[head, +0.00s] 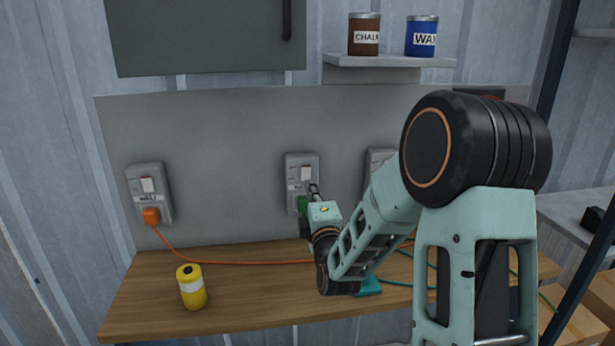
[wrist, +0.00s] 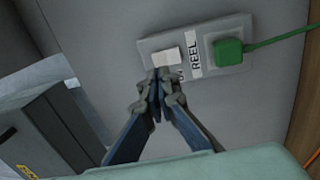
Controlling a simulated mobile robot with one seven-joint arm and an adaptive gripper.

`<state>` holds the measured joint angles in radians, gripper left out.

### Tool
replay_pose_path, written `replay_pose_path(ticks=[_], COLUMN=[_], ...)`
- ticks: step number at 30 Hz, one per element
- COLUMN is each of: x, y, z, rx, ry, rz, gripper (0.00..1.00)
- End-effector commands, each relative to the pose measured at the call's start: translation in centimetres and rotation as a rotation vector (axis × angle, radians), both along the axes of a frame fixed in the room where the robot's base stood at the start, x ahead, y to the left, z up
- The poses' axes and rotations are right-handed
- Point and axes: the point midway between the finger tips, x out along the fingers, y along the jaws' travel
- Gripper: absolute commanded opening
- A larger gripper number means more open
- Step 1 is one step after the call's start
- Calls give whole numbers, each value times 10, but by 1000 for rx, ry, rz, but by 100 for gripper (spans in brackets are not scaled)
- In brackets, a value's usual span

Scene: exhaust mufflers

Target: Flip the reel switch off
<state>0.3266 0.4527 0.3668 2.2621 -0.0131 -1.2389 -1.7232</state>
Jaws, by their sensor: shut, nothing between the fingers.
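The reel switch is a white rocker (wrist: 166,59) on a grey wall plate labelled REEL (wrist: 195,58). A green plug with a green cable (wrist: 229,51) sits in the same plate. In the head view this plate (head: 301,165) is the middle one on the grey backboard, with the green plug (head: 303,204) partly hidden by my arm. My gripper (wrist: 158,74) is shut and empty, its fingertips just below the rocker in the wrist view. I cannot tell whether they touch it. In the head view the gripper (head: 314,188) is at the plate's lower right.
A left switch plate (head: 148,188) holds an orange plug (head: 151,216) with an orange cable over the wooden bench (head: 240,306). A third plate (head: 378,160) is partly behind my arm. A yellow canister (head: 191,287) stands on the bench.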

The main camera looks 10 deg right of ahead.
Motion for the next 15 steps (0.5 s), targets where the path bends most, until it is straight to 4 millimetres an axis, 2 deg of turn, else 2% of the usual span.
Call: replay_pose_path(ticks=[6, 15], x=[35, 54], y=[-1, 0], z=[4, 7], rx=[2, 1], ry=[0, -1], rz=[-1, 0], gripper=[0, 0])
